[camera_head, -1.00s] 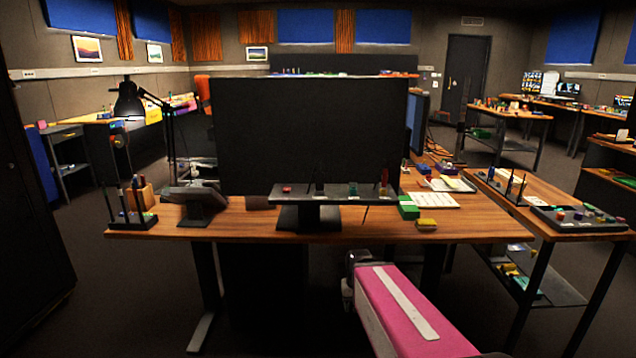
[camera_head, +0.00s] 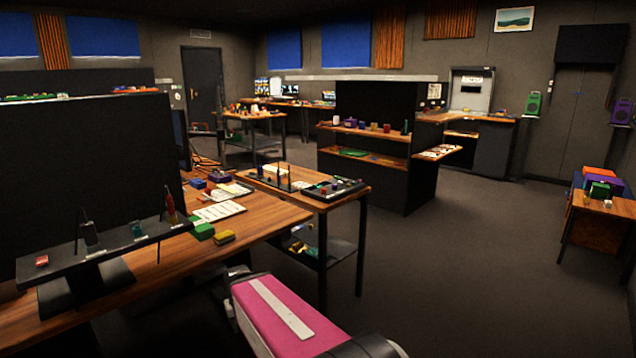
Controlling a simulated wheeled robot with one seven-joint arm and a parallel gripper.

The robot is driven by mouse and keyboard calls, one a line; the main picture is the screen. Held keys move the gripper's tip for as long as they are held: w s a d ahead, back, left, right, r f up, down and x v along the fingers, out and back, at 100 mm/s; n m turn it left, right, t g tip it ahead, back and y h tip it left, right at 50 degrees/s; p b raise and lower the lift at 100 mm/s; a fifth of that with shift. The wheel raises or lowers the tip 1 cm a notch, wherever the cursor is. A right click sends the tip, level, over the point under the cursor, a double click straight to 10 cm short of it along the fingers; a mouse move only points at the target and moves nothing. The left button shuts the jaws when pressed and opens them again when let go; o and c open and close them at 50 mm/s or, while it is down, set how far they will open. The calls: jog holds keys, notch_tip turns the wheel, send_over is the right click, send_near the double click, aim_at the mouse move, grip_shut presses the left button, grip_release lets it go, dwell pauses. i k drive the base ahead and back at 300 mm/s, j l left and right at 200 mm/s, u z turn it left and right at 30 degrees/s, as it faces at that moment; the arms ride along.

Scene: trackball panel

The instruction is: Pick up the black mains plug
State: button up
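I cannot make out a black mains plug for certain in the head view; small dark items are hard to tell apart at this distance. Several small things stand on the narrow dark shelf (camera_head: 110,247) at the left, among them a dark upright piece (camera_head: 89,234). More small things lie on the wooden desk (camera_head: 255,223) and on the side table's dark tray (camera_head: 334,188). My pink arm link reaches in from the bottom of the view. My gripper's fingers do not show.
A large black monitor (camera_head: 90,170) blocks the left. A side table (camera_head: 310,200) with a lower shelf adjoins the desk. A dark shelf unit (camera_head: 372,150) stands behind it. A small table (camera_head: 606,208) is at far right. Floor (camera_head: 470,260) between them is clear.

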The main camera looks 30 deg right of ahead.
aim_at(89, 232)
jog(key=z, duration=0.6)
jog(key=i+j+u, duration=0.1)
jog(key=u, duration=1.8)
